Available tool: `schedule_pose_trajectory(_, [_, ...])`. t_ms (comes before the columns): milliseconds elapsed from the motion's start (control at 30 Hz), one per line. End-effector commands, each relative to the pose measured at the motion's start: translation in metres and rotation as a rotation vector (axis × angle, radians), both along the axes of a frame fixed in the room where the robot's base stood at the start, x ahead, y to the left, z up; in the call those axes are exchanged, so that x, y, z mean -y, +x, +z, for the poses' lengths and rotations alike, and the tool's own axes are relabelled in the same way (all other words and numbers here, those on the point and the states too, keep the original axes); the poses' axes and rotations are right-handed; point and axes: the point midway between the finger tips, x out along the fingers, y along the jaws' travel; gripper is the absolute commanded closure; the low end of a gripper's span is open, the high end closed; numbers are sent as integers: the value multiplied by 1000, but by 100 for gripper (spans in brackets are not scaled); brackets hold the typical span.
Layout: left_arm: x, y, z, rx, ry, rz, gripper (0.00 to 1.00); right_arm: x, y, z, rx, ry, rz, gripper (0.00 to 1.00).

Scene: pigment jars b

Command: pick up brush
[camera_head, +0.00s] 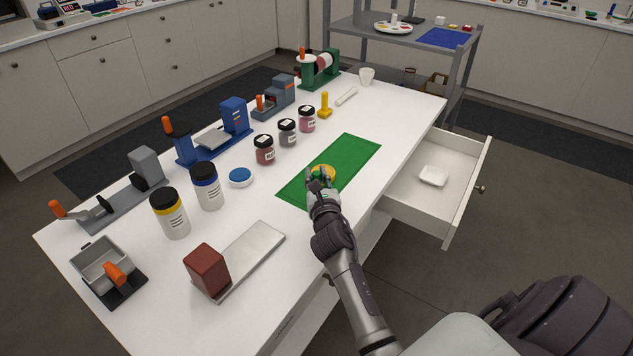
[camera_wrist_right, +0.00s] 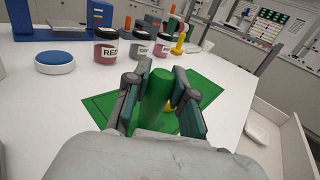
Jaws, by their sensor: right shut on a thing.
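My right gripper (camera_head: 322,182) is over the green mat (camera_head: 352,154). In the right wrist view its two fingers (camera_wrist_right: 157,84) are shut on the sides of a thick green cylindrical handle (camera_wrist_right: 156,104), which seems to be the brush. My left gripper is out of view.
Three lidded jars (camera_head: 288,133) stand beyond the mat, with a yellow stamp-like tool (camera_head: 325,104) beside them. A blue-topped round pad (camera_head: 240,177) is to the left. An open drawer (camera_head: 465,195) with a white dish (camera_head: 433,176) juts out at right.

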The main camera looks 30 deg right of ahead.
Motion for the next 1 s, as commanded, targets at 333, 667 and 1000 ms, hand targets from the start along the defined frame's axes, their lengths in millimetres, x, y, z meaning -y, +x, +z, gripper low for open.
schedule_pose_trajectory(333, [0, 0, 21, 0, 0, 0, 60, 15, -11, 50, -1, -9, -1, 100])
schedule_pose_trajectory(667, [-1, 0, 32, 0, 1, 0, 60, 69, -55, 90, -1, -7, 2, 100])
schedule_pose_trajectory(1000, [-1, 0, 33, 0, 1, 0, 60, 91, -72, 106, 0, 0, 1, 100])
